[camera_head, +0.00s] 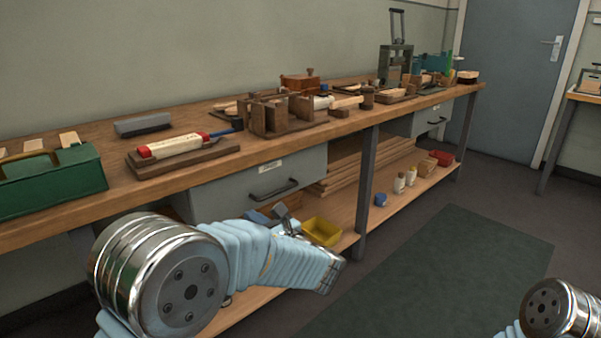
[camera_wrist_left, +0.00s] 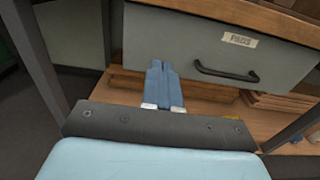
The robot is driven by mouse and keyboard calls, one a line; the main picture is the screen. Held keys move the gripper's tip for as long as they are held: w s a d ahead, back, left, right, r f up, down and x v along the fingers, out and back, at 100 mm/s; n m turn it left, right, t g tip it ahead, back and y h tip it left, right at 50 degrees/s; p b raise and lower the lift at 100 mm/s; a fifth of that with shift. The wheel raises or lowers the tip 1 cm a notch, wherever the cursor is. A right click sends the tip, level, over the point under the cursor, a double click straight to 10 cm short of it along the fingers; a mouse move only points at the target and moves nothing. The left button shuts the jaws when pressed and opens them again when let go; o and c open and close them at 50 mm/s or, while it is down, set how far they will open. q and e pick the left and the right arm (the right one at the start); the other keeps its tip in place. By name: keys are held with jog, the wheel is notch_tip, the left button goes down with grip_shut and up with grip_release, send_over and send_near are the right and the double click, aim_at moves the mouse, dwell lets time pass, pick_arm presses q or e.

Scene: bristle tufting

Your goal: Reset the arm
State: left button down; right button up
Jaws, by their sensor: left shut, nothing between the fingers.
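My left arm comes in from the lower left in the head view, with a pale blue sleeve. Its left gripper (camera_head: 284,212) is small and partly hidden there, in front of the workbench below the tabletop edge. In the left wrist view the left gripper (camera_wrist_left: 162,70) shows blue fingers close together, shut and empty. They point toward the grey drawer (camera_wrist_left: 220,50), labelled and with a dark handle; I cannot tell the gap. Only a metal joint and some blue sleeve of my right arm show at the lower right of the head view; its gripper is out of view.
The wooden workbench (camera_head: 225,165) carries a green toolbox (camera_head: 52,184), a grey block (camera_head: 142,125), a red-and-white brush piece (camera_head: 180,145) and wooden fixtures. A yellow bin (camera_head: 321,231) sits on the lower shelf. The floor right of the bench, with a dark mat (camera_head: 440,275), is clear.

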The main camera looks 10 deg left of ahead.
pick_arm(q)
jog(key=s+a+f+n+g+h+p, duration=0.15)
jog(key=s+f+g+h, duration=0.3)
jog(key=f, duration=0.85)
jog(key=s+f+n+g+h, duration=0.35)
jog(key=s+f, duration=0.25)
jog(key=f, duration=0.8)
jog(key=s+d+f+n+g+h+p, duration=0.1)
jog(key=s+d+f+n+h, duration=0.4)
jog(key=n, duration=0.6)
jog(key=s+d+f+n+g+h+p, duration=0.1)
jog(key=s+d+f+n+h, duration=0.4)
jog(key=s+f+n, duration=0.3)
jog(key=s+n, duration=0.3)
jog(key=shift+d+f+n, duration=0.3)
jog(key=shift+f, duration=0.1)
jog(key=shift+d, duration=0.1)
